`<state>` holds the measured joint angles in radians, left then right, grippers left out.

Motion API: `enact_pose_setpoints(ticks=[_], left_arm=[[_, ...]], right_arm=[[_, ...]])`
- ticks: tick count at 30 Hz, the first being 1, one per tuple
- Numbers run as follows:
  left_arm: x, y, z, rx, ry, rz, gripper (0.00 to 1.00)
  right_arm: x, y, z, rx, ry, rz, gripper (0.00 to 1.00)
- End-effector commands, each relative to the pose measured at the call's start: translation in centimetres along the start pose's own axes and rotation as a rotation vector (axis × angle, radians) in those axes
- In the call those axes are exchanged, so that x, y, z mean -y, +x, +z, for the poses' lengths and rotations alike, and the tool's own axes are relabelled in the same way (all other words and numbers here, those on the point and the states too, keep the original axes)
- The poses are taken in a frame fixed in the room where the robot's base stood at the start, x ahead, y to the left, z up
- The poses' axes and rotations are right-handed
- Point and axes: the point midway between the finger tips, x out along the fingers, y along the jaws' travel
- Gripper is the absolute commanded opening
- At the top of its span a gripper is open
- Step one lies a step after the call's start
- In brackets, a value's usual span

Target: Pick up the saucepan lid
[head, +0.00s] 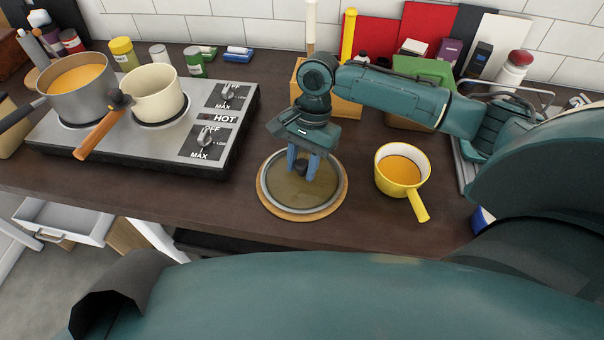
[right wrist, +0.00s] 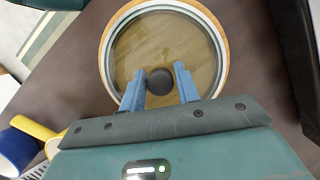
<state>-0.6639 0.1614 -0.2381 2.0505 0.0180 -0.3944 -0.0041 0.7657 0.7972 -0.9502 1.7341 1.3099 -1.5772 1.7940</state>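The saucepan lid (head: 283,192) is a round glass lid with a grey rim and a dark knob. It lies on a round wooden board (head: 265,208) on the counter. My right gripper (head: 302,172) points down over the lid's middle. In the right wrist view the lid (right wrist: 135,50) fills the top centre, and its dark knob (right wrist: 160,81) shows between the tips of my right gripper (right wrist: 160,85). The blue fingers are apart, with gaps on both sides of the knob. My left gripper is not in view.
A yellow saucepan (head: 416,203) with orange contents stands right of the lid. On the left, a hob (head: 215,150) carries a grey pot (head: 85,93) and a cream pan (head: 157,103). Boxes and boards line the back wall. The counter in front of the hob is clear.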

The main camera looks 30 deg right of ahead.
Motion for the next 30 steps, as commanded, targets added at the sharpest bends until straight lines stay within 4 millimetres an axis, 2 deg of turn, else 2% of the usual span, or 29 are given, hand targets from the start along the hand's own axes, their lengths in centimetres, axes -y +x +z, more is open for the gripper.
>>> enact_pose_setpoints(ticks=[2, 11, 20, 23, 30], left_arm=[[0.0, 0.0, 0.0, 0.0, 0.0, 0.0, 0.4], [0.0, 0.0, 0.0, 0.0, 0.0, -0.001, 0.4], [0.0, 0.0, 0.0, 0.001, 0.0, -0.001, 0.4], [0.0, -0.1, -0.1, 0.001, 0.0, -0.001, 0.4], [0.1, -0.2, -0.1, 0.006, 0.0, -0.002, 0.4]], right_arm=[[0.0, 0.0, 0.0, 0.0, 0.0, 0.0, 0.25], [0.0, 0.0, 0.0, 0.0, 0.0, 0.0, 0.0], [0.0, -0.4, 0.1, 0.0, 0.0, -0.002, 0.0], [0.1, -1.4, 0.4, -0.001, -0.002, -0.004, 0.0], [0.1, -6.2, 1.7, -0.001, -0.002, -0.005, 0.0]])
